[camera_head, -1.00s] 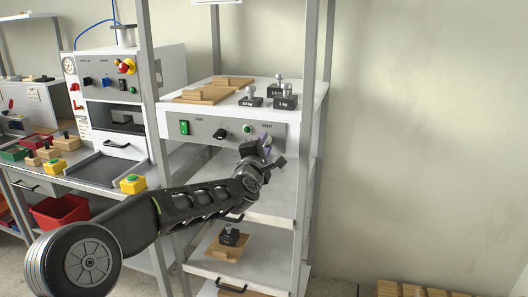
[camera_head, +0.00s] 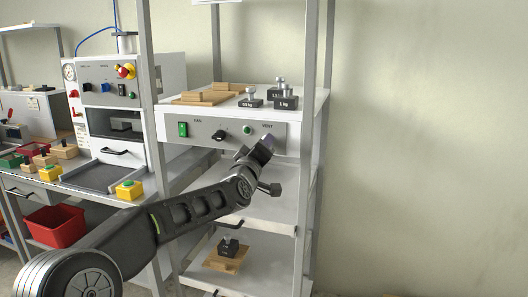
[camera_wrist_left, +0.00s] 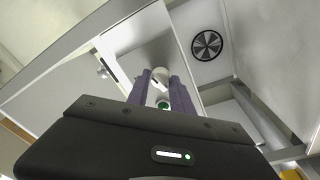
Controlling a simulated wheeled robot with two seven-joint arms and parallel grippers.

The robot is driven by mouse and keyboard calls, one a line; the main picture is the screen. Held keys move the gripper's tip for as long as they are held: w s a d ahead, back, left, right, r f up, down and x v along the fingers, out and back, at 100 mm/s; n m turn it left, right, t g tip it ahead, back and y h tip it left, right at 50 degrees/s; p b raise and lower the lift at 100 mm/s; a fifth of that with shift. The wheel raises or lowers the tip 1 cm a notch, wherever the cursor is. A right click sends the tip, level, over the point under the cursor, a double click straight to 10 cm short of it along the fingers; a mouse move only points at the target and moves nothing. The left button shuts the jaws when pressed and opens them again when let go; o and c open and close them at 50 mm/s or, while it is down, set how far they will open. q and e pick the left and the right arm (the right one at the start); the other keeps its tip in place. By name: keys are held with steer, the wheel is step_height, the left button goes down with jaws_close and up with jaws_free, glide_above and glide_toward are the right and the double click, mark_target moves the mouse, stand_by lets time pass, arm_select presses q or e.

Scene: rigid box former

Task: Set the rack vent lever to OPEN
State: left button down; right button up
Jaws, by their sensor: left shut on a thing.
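The rack's control panel (camera_head: 190,130) carries the VENT label at its right end. The lever's exact angle and any OPEN mark cannot be made out. My right gripper is not in view.
A green switch (camera_head: 183,129), a black knob (camera_head: 219,135) and a green button (camera_head: 247,130) sit left of the lever. Weights (camera_head: 288,102) and wooden boards (camera_head: 205,97) stand on the rack top. A rack post (camera_head: 308,150) rises close to the gripper's right.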

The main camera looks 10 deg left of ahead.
arm_select(q)
steer(key=shift+f+m+h+b, duration=0.2)
steer(key=shift+m+b, duration=0.1)
steer(key=shift+m, duration=0.65)
steer(key=shift+f+m+h+b, duration=0.1)
steer(key=shift+m+h+b, duration=0.15)
steer(key=shift+m, duration=0.7)
steer(key=c, duration=1.2)
jaws_free()
steer(key=shift+a+r, duration=0.1)
steer(key=shift+o, duration=0.3)
steer(key=shift+r, duration=0.1)
steer(key=shift+s, duration=0.1)
steer(key=s+b, duration=0.1)
steer(key=s, duration=0.6)
steer(key=shift+s+a+f+b, duration=0.25)
steer(key=shift+s+f+b, duration=0.05)
steer(key=shift+f+b, duration=0.1)
